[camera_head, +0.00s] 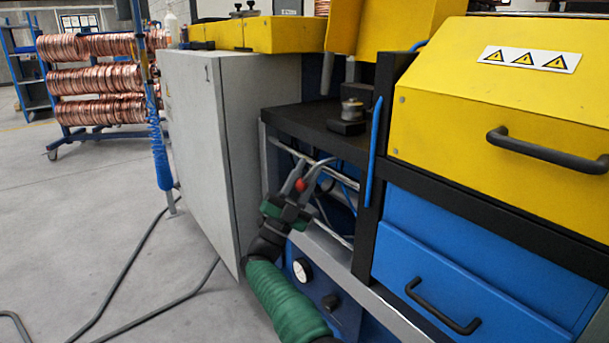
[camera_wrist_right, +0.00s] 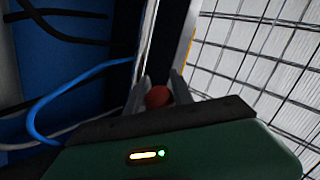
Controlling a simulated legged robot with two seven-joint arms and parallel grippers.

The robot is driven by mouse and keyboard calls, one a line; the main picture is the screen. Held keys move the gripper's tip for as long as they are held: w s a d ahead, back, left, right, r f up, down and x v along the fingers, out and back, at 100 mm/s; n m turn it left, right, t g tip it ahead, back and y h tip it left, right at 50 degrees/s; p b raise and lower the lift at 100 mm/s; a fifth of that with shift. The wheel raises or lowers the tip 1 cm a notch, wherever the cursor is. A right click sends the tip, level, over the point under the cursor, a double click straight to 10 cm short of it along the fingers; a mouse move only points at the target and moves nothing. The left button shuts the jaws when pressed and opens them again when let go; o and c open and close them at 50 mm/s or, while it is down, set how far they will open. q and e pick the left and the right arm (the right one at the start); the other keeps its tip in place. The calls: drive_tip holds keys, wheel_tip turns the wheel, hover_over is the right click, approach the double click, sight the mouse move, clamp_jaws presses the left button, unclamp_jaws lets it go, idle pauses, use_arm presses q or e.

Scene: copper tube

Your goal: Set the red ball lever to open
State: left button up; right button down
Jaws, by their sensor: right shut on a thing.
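The red ball (camera_head: 301,185) of the lever shows in the head view between the fingers of my right gripper (camera_head: 306,176), in the open frame below the black shelf. The right wrist view also shows the red ball (camera_wrist_right: 158,97) between the two grey fingertips of the right gripper (camera_wrist_right: 159,92), one on each side. The right gripper is shut on the ball. The rest of the lever is hidden, so its position cannot be told. My left gripper is in neither view.
A grey cabinet (camera_head: 208,150) stands left of the frame. A black post (camera_head: 373,180) and a blue drawer (camera_head: 470,255) are to the right. In the right wrist view, a blue cable (camera_wrist_right: 60,105) runs left of the fingers.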

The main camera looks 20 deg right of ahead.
drive_tip(key=c, duration=1.4)
unclamp_jaws()
drive_tip(key=shift+w+d, duration=0.1)
drive_tip(key=shift+d, duration=0.05)
drive_tip(key=shift+c, duration=0.2)
drive_tip(key=shift+o, duration=0.2)
drive_tip(key=p+v, duration=0.5)
drive_tip(key=v, duration=1.2)
drive_tip(key=shift+p, duration=0.4)
